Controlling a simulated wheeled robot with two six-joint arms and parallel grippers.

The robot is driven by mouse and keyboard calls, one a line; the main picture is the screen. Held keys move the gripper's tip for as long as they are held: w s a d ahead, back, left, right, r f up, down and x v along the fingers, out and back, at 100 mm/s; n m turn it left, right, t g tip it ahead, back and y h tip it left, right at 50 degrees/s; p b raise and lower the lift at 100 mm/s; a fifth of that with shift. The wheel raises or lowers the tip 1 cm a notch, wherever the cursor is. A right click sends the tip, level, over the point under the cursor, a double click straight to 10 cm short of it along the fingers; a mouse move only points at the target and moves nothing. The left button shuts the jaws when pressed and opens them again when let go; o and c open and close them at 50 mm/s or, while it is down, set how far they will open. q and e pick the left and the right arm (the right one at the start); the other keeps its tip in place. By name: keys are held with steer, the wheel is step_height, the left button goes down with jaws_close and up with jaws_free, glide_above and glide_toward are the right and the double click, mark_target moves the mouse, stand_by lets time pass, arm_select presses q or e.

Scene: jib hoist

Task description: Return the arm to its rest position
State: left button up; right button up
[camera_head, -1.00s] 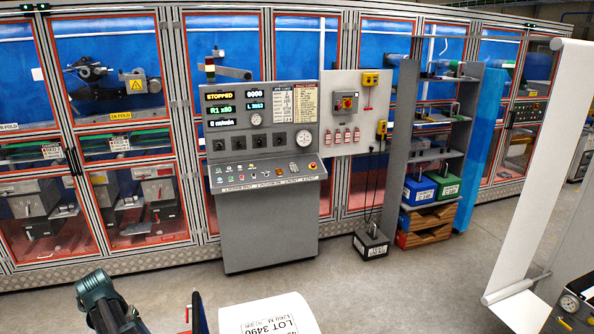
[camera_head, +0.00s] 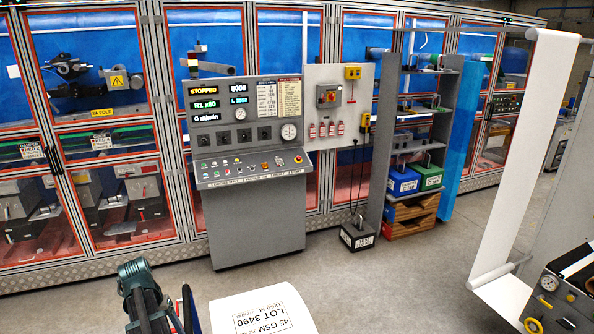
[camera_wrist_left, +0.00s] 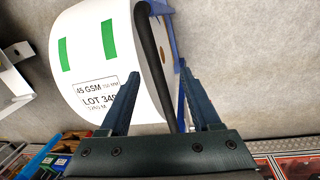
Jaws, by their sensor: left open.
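My left arm (camera_head: 143,300) comes in at the bottom left of the head view, dark teal, in front of the console. The roll also shows at the bottom of the head view (camera_head: 262,312). My right gripper is not in view.
A grey control console (camera_head: 250,215) reading STOPPED stands ahead, before a long glazed machine. A black weight block (camera_head: 357,237) sits on the floor beside it, near a shelf rack (camera_head: 415,150). A tall white web (camera_head: 525,160) hangs at right. Grey floor between is open.

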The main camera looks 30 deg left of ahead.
arm_select(q)
steer(key=w+d+f+m+g+b, duration=0.1)
steer(key=w+d+f+m+b, duration=0.25)
steer(key=w+d, duration=0.75)
steer(key=w+d+f+m+g+b, duration=0.1)
steer(key=w+d+f+m+b, duration=0.5)
steer(key=d, duration=1)
steer(key=d+f+m+y+b, duration=0.1)
steer(key=d+f+b, duration=0.1)
steer(key=d, duration=1.2)
steer(key=s+d+f+m+y+b, duration=0.1)
steer(key=d+f+m+b, duration=0.1)
steer(key=d, duration=1.3)
step_height(320, 180, down, 2)
steer(key=shift+s+f+t+y+b, duration=0.15)
steer(key=shift+t+y+b, duration=0.2)
steer(key=shift+b, duration=0.4)
steer(key=shift+d, duration=0.1)
